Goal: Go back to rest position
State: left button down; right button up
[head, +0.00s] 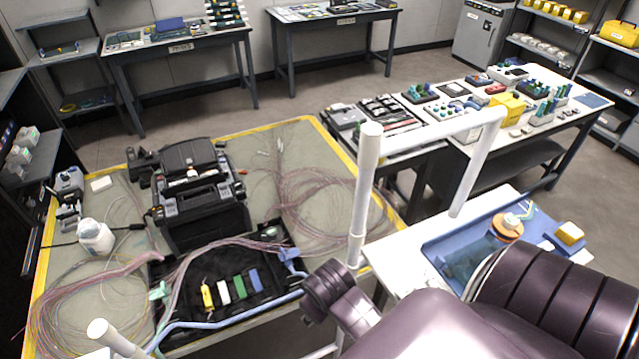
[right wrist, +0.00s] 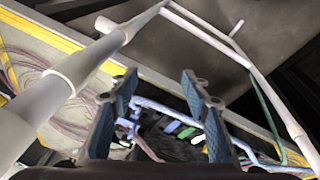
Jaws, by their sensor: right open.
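My right gripper (right wrist: 158,88) shows in the right wrist view with its two blue-padded fingers spread apart and nothing between them. Beyond the fingers, and apart from them, lies the black tray (right wrist: 178,140) with blue tubing and coloured pieces. In the head view my dark purple right arm fills the lower right, and the right gripper itself cannot be made out there. My left gripper is in neither view.
White tubular rails (head: 363,200) stand close to my right arm. The splicer case (head: 200,215) and black tray (head: 190,322) sit on the yellow-edged table (head: 255,135) among loose fibres. A blue tray (head: 432,250) with a bottle (head: 470,262) lies at right. Open floor lies behind.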

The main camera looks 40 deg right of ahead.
jog(key=s+a+f+b, duration=0.2)
jog(key=s+f+b, duration=0.1)
jog(key=f, duration=1.1)
jog(key=s+a+f+b, duration=0.1)
jog(key=s+f+b, duration=0.2)
jog(key=f, duration=1)
jog(key=s+f+g+y+b, duration=0.1)
jog(key=s+f+b, duration=0.4)
jog(key=s+f, duration=1.4)
jog(key=s, duration=0.2)
jog(key=shift+s+f+g, duration=0.3)
jog(key=shift+s+g, duration=0.05)
jog(key=shift+g, duration=0.05)
